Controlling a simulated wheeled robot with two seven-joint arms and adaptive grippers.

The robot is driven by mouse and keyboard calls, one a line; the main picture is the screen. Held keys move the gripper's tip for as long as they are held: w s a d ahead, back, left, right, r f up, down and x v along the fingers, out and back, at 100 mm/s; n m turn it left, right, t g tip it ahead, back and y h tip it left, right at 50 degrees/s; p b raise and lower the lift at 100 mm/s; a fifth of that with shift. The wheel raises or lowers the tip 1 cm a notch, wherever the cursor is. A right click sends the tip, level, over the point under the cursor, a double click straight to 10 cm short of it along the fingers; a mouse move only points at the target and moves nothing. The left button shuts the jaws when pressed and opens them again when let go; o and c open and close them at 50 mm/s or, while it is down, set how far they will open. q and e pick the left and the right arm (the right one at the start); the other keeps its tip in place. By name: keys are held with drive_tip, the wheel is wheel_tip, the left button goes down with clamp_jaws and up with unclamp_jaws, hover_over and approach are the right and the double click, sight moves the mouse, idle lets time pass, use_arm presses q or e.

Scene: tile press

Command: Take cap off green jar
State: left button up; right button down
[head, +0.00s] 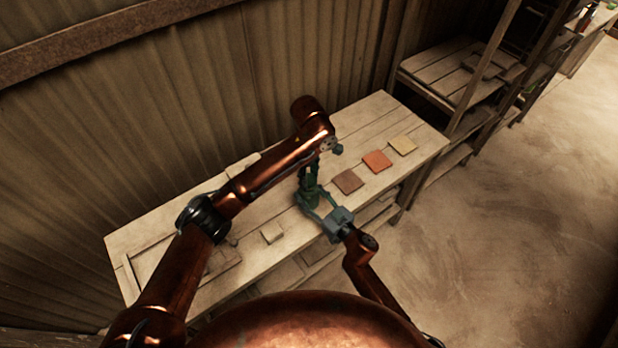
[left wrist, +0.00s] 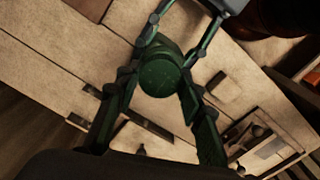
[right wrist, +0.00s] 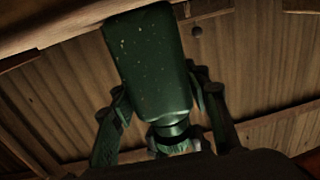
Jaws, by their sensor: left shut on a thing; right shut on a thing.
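The green jar (head: 311,196) is at the table's middle, between my two grippers. In the left wrist view its round green cap (left wrist: 162,76) is seen from above. My left gripper (head: 311,173) points down from above and is shut on the cap, a finger on each side. My right gripper (head: 322,207) reaches in from the front and is shut on the jar's body, which shows large in the right wrist view (right wrist: 150,62). The cap end in that view is partly hidden by dark parts. I cannot tell whether the cap is still seated.
A brown tile (head: 347,181), an orange tile (head: 377,161) and a yellow tile (head: 402,144) lie in a row on the wooden table (head: 428,150) right of the jar. A small pale block (head: 272,233) lies left of it. Shelves (head: 450,68) stand beyond; a corrugated wall is behind.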

sight(309, 179)
use_arm(q)
drive_tip(key=shift+r, duration=0.2)
drive_tip(key=shift+r, duration=1.9)
use_arm(e)
drive_tip(key=c, duration=1)
unclamp_jaws()
